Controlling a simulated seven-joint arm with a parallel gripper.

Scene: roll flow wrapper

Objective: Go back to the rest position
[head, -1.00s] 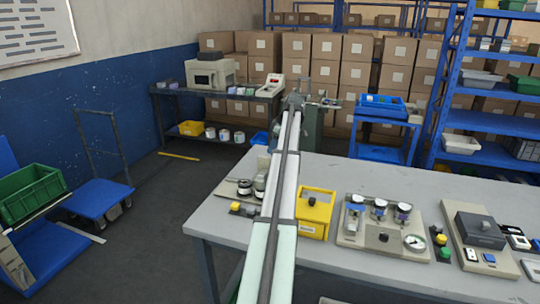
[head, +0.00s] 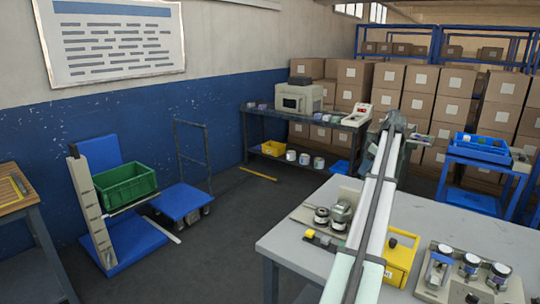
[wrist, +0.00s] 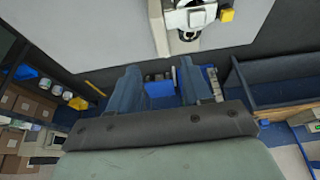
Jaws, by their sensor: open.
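My gripper (wrist: 162,78) shows in the wrist view as two blue-grey fingers with a wide gap between them. It is open, and nothing is held between the fingers. In the head view my long pale arm reaches from the bottom edge across the grey worktable to a grey joint near the dark back bench; I cannot make out the fingers there. In the wrist view the pale tabletop (wrist: 100,25) lies beyond the fingertips, with a device with a dark round part (wrist: 188,33) and a yellow block (wrist: 228,15) at the top.
The grey worktable (head: 450,225) carries a yellow box (head: 402,262), a plate with metal rollers left of my arm, and gauges at right. A dark bench (head: 240,108) and stacked cartons (head: 455,82) stand behind. A blue trolley (head: 180,203) and a green crate (head: 127,188) are at left.

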